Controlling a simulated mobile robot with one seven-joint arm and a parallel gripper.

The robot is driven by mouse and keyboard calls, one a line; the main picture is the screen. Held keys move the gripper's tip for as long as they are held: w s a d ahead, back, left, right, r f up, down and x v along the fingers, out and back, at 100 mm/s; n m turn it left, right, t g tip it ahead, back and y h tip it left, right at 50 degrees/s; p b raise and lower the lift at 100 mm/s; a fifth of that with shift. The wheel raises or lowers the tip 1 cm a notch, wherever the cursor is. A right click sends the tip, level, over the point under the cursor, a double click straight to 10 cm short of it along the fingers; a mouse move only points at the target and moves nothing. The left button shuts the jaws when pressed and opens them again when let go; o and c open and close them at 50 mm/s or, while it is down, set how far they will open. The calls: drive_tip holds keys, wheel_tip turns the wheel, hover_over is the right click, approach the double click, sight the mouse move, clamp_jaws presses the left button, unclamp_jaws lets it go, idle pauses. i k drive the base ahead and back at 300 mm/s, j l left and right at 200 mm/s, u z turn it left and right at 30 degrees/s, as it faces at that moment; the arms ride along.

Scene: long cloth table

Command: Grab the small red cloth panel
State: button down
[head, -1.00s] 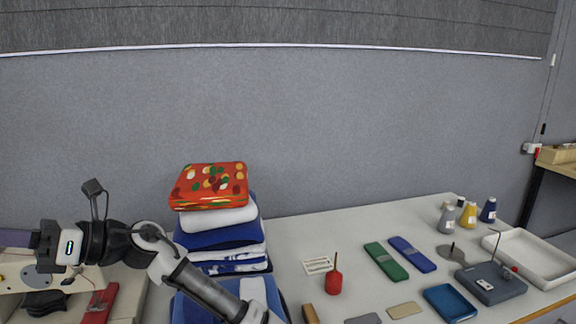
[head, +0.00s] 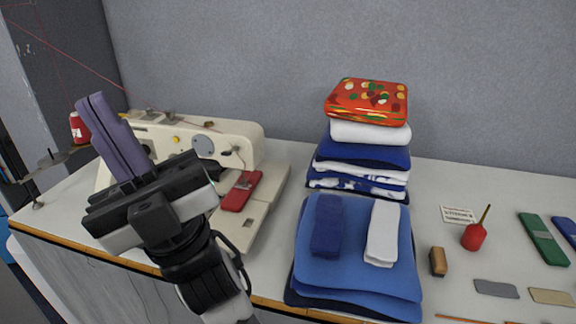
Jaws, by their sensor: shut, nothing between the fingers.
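A small red cloth panel (head: 241,191) lies on the bed of the white sewing machine (head: 215,142), under its needle area, left of centre. A grey metal part of the machine covers a bit of the panel's far side. My gripper (head: 90,101) is at the left, its purple fingers pointing up and together, with nothing between them. In the picture it is left of the red panel and in front of part of the machine, clearly apart from the panel.
Blue cloths (head: 360,279) and a folded stack topped by a patterned red cloth (head: 367,102) stand right of the machine. A red oil can (head: 474,236), a wooden block (head: 438,262) and a green strip (head: 543,239) lie further right. A red thread spool (head: 79,128) stands at far left.

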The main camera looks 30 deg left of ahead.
sight(236, 198)
drive_tip(key=j+z, duration=0.1)
drive_tip(key=z, duration=0.2)
drive_tip(key=k+j+z, duration=0.15)
drive_tip(key=j+z, duration=0.15)
drive_tip(key=k+j+z, duration=0.15)
drive_tip(key=j+z, duration=0.15)
drive_tip(key=j, duration=0.2)
drive_tip(key=k+j+z, duration=0.1)
drive_tip(key=k+j, duration=0.15)
drive_tip(key=j, duration=0.2)
drive_tip(key=k+j+z, duration=0.15)
drive_tip(key=j, duration=0.25)
drive_tip(key=k+j, duration=0.3)
drive_tip(key=j, duration=0.15)
drive_tip(key=k+j, duration=0.6)
drive_tip(key=j, duration=0.25)
